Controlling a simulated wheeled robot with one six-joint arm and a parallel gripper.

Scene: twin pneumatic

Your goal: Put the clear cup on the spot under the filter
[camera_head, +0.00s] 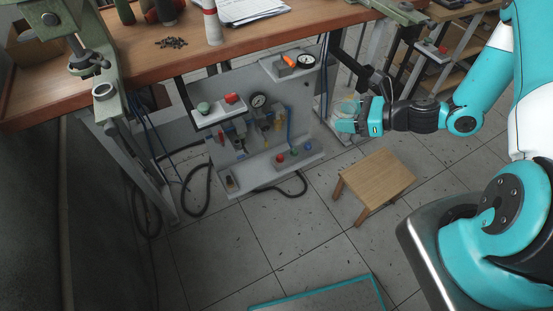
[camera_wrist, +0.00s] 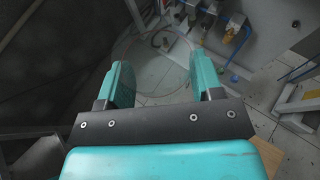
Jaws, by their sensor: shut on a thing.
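My gripper (camera_head: 349,118) is shut on the clear cup (camera_head: 347,106), to the right of the grey pneumatic panel under the bench. In the wrist view the two teal fingers of my gripper (camera_wrist: 162,82) stand on either side of the cup (camera_wrist: 158,72), whose thin round rim shows faintly. The floor shows through the cup. The filter units (camera_head: 241,129) hang on the panel, apart from the cup and left of it. They also show in the wrist view, at top right (camera_wrist: 234,28). I cannot make out the spot under the filter clearly.
The panel's lower ledge (camera_head: 262,172) carries red, blue and green knobs. A wooden stool (camera_head: 374,180) stands below my gripper. Dark hoses (camera_head: 197,195) lie on the floor. The tiled floor in front is partly clear.

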